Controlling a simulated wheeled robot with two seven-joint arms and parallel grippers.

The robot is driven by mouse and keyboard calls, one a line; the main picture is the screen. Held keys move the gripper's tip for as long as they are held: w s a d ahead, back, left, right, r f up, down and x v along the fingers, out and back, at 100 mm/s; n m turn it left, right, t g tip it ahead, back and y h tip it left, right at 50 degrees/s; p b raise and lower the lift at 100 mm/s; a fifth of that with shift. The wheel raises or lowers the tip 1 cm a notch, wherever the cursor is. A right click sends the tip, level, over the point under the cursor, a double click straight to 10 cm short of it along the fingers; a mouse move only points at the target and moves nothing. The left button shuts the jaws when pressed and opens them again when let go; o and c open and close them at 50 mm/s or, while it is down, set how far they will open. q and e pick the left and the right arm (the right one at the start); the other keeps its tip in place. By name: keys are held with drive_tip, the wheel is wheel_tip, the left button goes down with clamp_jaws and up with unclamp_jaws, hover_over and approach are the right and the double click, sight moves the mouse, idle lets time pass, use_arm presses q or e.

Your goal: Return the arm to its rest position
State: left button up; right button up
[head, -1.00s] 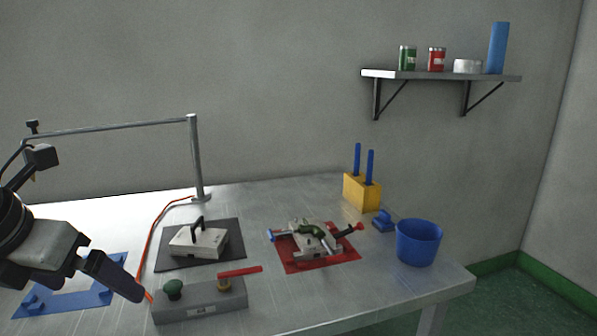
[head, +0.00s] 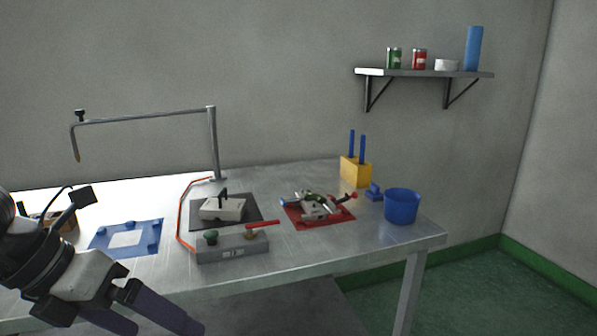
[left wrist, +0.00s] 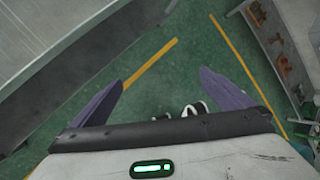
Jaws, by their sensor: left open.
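My left gripper (head: 152,318) is at the lower left of the head view, in front of the table's front edge and apart from it. Its two dark fingers are spread, with nothing between them. In the left wrist view the fingers (left wrist: 158,98) stand wide apart over green floor. My right gripper is not in either view.
The metal table (head: 330,244) holds a blue mat (head: 98,241), a grey valve block (head: 233,250), a white mould part (head: 222,208), a clamp on a red mat (head: 338,218), a yellow block (head: 355,172) and a blue bucket (head: 402,207). A metal stand (head: 214,145) rises behind.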

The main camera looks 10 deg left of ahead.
use_arm(q)
drive_tip(key=w+d+r+n+t+h+p, duration=0.1)
drive_tip(key=d+r+n+t+h, duration=0.1)
drive_tip(key=d+n+h, duration=0.4)
drive_tip(key=w+d+r+n+t+h, duration=0.1)
drive_tip(key=d+r+h, duration=0.1)
drive_tip(key=d+h, duration=0.65)
drive_tip(key=w+a+f+n+t+y+p, duration=0.1)
drive_tip(key=w+a+f+n+t+y, duration=0.2)
drive_tip(key=f+n+t+y, duration=0.45)
drive_tip(key=w+a+f+n+t+y, duration=0.2)
drive_tip(key=a+f+n+y, duration=0.15)
drive_tip(key=f+n, duration=0.55)
drive_tip(key=s+d+f+n+g+y, duration=0.1)
drive_tip(key=s+f+n+g+y, duration=0.1)
drive_tip(key=s+f+n+g, duration=0.2)
drive_tip(key=s+d+f+n+g+y+p, duration=0.1)
drive_tip(key=s+f+n+g+y, duration=0.2)
drive_tip(key=s+f+n, duration=0.3)
drive_tip(key=s+f, duration=0.5)
drive_tip(key=f, duration=0.6)
drive_tip(key=shift+s+d+f+g, duration=0.2)
drive_tip(key=shift+d+f+g, duration=0.1)
drive_tip(key=shift+f+g, duration=0.1)
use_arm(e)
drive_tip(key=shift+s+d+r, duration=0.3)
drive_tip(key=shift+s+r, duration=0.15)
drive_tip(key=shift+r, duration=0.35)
use_arm(q)
drive_tip(key=shift+n+y, duration=0.25)
